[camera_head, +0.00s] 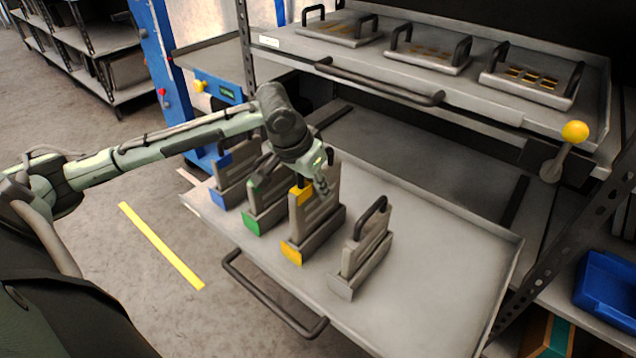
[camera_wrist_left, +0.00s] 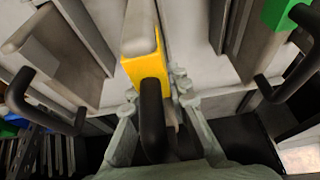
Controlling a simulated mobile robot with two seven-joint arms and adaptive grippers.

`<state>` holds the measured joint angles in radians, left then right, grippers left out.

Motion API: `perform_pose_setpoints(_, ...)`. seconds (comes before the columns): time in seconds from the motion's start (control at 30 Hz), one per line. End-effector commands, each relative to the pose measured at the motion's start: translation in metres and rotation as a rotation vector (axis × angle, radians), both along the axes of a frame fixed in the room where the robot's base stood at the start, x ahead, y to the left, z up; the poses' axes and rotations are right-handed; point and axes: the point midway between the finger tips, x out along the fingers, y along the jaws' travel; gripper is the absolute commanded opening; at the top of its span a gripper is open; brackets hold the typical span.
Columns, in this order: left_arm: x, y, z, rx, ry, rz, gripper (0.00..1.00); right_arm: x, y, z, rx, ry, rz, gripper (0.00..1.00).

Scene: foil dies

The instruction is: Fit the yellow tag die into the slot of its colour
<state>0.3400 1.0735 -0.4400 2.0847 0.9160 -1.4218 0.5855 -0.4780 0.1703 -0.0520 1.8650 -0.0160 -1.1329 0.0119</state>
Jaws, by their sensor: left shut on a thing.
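The yellow tag die (camera_head: 317,212) is a grey upright plate with a yellow tag at its upper front corner. It stands over the yellow-fronted slot (camera_head: 291,252) and rises higher than its neighbours; how deep its lower edge sits I cannot tell. My left gripper (camera_head: 322,187) is shut on its black handle. In the left wrist view, the left gripper's fingers (camera_wrist_left: 158,105) flank the handle, just beside the yellow tag (camera_wrist_left: 146,68). My right gripper is not in view.
A blue die (camera_head: 236,178) and a green die (camera_head: 269,200) stand to the left, a grey die (camera_head: 366,250) to the right, all with handles. They share a pulled-out tray (camera_head: 440,270), clear on its right. An upper drawer (camera_head: 470,95) holds several handled plates.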

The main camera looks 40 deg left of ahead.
Motion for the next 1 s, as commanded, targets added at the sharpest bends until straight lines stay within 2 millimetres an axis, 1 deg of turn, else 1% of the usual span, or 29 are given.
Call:
perform_pose_setpoints(0.27, 0.002, 0.0, -0.016, -0.001, -0.007, 0.0, 0.0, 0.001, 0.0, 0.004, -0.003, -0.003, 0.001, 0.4)
perform_pose_setpoints(0.4, 0.001, 0.0, -0.034, -0.003, -0.005, 0.0, 0.0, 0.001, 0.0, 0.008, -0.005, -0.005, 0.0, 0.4)
perform_pose_setpoints(0.5, 0.002, 0.0, -0.043, -0.002, -0.008, 0.0, 0.0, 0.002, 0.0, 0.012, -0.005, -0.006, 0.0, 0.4)
perform_pose_setpoints(0.87, 0.002, 0.0, -0.046, -0.001, -0.008, -0.001, 0.0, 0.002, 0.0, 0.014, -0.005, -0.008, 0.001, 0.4)
perform_pose_setpoints(0.9, 0.0, 0.0, -0.05, -0.001, 0.0, 0.0, 0.18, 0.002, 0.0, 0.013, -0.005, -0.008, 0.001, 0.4)
perform_pose_setpoints(1.0, 0.0, 0.0, -0.05, -0.001, 0.0, -0.001, 0.3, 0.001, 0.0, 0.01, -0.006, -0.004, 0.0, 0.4)
